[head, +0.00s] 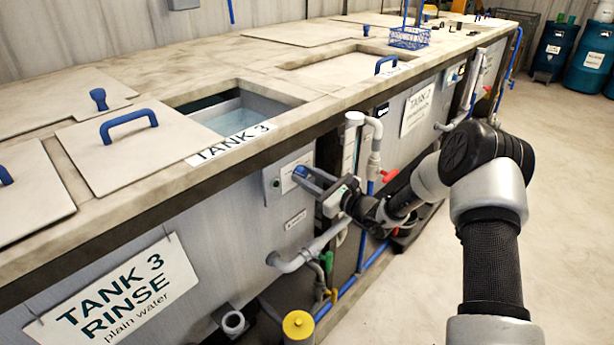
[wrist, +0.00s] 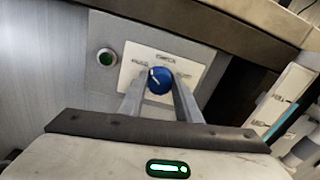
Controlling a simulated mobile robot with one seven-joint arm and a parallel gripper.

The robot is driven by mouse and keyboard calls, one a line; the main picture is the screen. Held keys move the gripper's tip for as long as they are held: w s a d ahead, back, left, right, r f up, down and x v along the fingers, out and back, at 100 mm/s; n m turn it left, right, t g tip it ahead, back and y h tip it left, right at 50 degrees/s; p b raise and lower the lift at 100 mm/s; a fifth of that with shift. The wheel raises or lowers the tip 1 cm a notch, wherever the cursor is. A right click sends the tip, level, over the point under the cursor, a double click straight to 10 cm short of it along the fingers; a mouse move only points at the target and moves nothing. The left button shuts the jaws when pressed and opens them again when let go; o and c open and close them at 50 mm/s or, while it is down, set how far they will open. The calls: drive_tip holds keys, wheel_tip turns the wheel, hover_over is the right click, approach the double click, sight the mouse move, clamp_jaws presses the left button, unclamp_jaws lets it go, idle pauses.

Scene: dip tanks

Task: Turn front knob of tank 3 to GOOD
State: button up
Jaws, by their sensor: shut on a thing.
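The front knob of tank 3 is blue with a white pointer line, and it shows in the wrist view (wrist: 159,80) on a white label plate (wrist: 132,72). In the head view the blue knob (head: 300,172) is partly covered by my gripper (head: 303,178). My gripper is shut on the knob, with one finger on each side, as the wrist view shows (wrist: 159,92). The pointer line points up and left. The small lettering around the knob is too blurred to read surely. Tank 3 (head: 180,250) has a grey front with a "TANK 3 RINSE plain water" sign.
A green button (wrist: 106,57) sits left of the knob plate. Grey pipes (head: 310,247) run below the panel, and a white pipe (head: 375,140) stands to its right. The worktop edge (head: 260,145) overhangs above. The floor (head: 570,200) at right is clear.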

drive_tip(key=m+p, duration=0.1)
drive_tip(key=m, duration=0.2)
drive_tip(key=m+p, duration=0.1)
drive_tip(key=m, duration=0.2)
drive_tip(key=shift+w+d+r+p, duration=0.1)
drive_tip(key=shift+r+p, duration=0.05)
drive_tip(key=shift+p, duration=0.25)
drive_tip(key=m+p, duration=0.1)
drive_tip(key=m, duration=0.2)
drive_tip(key=shift+g+p, duration=0.3)
drive_tip(key=shift+p, duration=0.05)
drive_tip(key=m+p, duration=0.1)
drive_tip(key=m, duration=0.3)
drive_tip(key=m+p, duration=0.1)
drive_tip(key=m, duration=0.3)
drive_tip(key=shift+w+f, duration=0.1)
drive_tip(key=shift+f, duration=0.1)
drive_tip(key=shift+d+f+m+p, duration=0.15)
drive_tip(key=shift+m+p, duration=0.4)
drive_tip(key=shift+m, duration=2.05)
drive_tip(key=o, duration=1.1)
drive_tip(key=shift+c, duration=0.2)
drive_tip(key=v, duration=1.7)
drive_tip(key=shift+d+p, duration=0.25)
drive_tip(key=shift+p, duration=0.1)
